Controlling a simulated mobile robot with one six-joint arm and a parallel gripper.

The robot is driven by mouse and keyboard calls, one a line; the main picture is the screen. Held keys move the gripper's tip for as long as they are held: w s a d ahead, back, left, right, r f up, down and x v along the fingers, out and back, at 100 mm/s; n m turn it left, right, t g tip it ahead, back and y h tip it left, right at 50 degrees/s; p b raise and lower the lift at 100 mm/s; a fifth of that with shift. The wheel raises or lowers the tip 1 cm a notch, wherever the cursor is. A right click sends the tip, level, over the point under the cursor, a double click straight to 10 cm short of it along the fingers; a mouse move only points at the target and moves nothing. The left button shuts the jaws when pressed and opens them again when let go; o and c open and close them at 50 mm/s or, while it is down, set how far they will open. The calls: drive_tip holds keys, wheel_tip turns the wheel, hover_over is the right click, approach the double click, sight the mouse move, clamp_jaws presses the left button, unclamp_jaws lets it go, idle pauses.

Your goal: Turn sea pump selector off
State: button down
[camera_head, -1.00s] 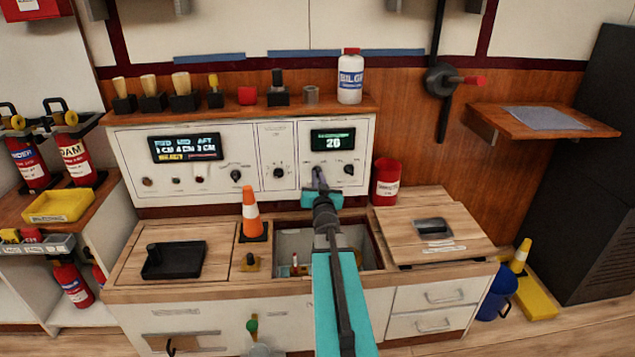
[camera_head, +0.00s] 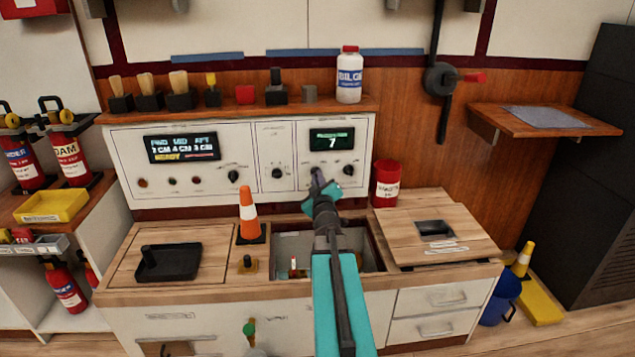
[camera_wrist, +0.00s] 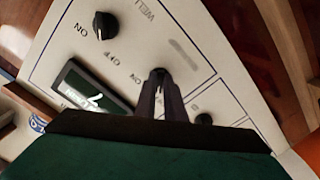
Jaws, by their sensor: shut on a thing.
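My gripper (camera_head: 317,177) is at the lower left of the right-hand section of the white control panel (camera_head: 225,199). In the wrist view my dark fingers (camera_wrist: 160,80) are shut on a small black knob (camera_wrist: 158,72); they hide most of it, so its pointer is not clear. I cannot read a pump name on it. The wrist view is strongly rolled. The display (camera_head: 332,139) above the held knob reads 7. A second black knob (camera_head: 349,170), to its right, also shows in the wrist view (camera_wrist: 105,25), beside ON and OFF lettering.
The middle section has another knob (camera_head: 278,173), close left of my gripper. A wider display (camera_head: 183,147) is farther left. Below stand an orange cone (camera_head: 248,213) and an open counter well (camera_head: 292,242). A red canister (camera_head: 387,184) stands close right.

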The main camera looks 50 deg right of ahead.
drive_tip(key=shift+n, duration=0.3)
drive_tip(key=c, duration=1.8)
unclamp_jaws()
drive_tip(key=shift+c, duration=0.2)
drive_tip(key=shift+s+a, duration=0.1)
drive_tip(key=p+v, duration=0.5)
drive_tip(key=p, duration=0.2)
drive_tip(key=shift+s+a+r+p, duration=0.15)
drive_tip(key=shift+a+p, duration=0.05)
drive_tip(key=shift+p, duration=0.1)
drive_tip(key=p, duration=0.3)
drive_tip(key=shift+s+a+p, duration=0.3)
drive_tip(key=shift+s, duration=0.05)
drive_tip(key=s+a+p, duration=0.1)
drive_tip(key=p, duration=0.3)
drive_tip(key=shift+s+p, duration=0.1)
drive_tip(key=shift+p, duration=0.25)
